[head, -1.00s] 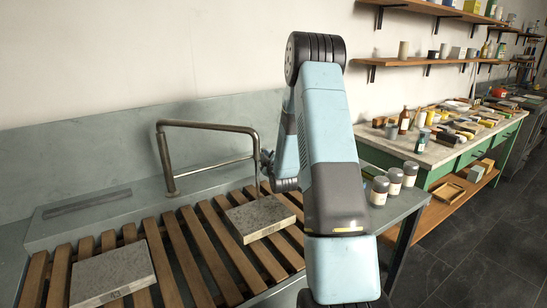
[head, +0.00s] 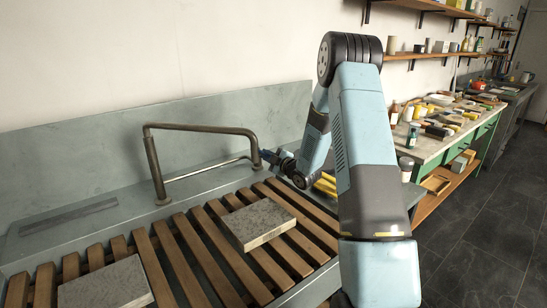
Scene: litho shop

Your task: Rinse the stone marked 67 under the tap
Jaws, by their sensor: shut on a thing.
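Two grey stone slabs lie flat on the wooden slats in the head view. I cannot read a number on either. The bent metal tap (head: 200,128) rises at the back of the sink, its pipe running right and turning down. My gripper (head: 263,156) is at the tap's right end, small and partly hidden, shut on what looks like the tap pipe. No water is visible.
The slatted rack (head: 190,262) spans the grey sink, with a splashback (head: 90,155) behind. A green workbench (head: 487,140) crowded with bottles and boxes lies beyond. Dark floor is clear at right.

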